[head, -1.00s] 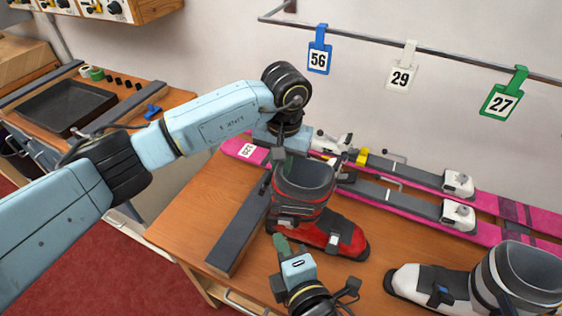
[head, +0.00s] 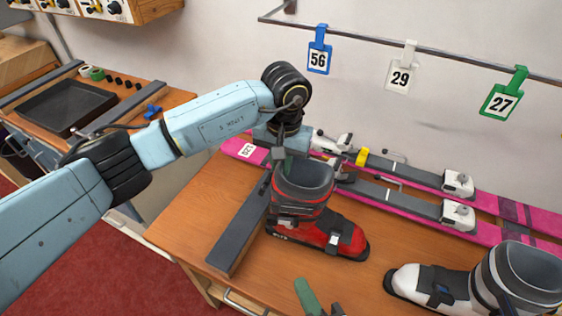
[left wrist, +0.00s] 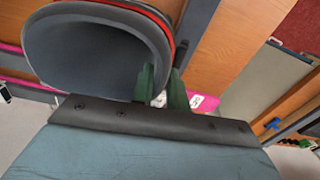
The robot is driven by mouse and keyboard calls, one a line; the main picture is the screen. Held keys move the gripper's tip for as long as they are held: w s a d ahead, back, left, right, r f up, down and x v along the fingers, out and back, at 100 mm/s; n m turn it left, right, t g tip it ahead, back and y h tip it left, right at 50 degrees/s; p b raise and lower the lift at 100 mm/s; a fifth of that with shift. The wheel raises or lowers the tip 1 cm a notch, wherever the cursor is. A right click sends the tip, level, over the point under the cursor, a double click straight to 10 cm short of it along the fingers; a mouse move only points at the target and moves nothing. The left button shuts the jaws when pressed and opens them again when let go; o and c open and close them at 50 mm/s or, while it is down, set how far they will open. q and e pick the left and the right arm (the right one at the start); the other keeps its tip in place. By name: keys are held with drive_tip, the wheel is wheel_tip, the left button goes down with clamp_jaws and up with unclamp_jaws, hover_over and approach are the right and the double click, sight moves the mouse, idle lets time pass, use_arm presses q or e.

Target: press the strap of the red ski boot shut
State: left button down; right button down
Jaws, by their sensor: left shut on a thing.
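The red ski boot (head: 318,234) stands on the bench with its toe to the right. Its grey cuff (head: 300,178) is open at the top and also shows in the left wrist view (left wrist: 90,50). A dark strap with a pale buckle (head: 334,240) crosses the boot's instep; I cannot tell whether it is fastened. My left gripper (head: 281,160) is shut on the cuff's rear rim, its green fingers (left wrist: 162,88) on either side of the wall. My right gripper (head: 318,302) is at the bottom edge, below and apart from the boot, mostly cut off; its opening is unclear.
A long grey bar (head: 238,230) lies left of the boot. Pink skis (head: 405,204) with bindings lie behind it. A white and grey boot (head: 425,281) stands at right. Numbered tags (head: 318,58) hang from a rail above. Bare bench (head: 345,280) lies in front of the red boot.

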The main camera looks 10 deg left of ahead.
drive_tip(key=shift+s+d+r, duration=0.15)
drive_tip(key=shift+s+d, duration=0.1)
drive_tip(key=shift+s, duration=0.2)
use_arm(q)
drive_tip(key=c, duration=1.3)
unclamp_jaws()
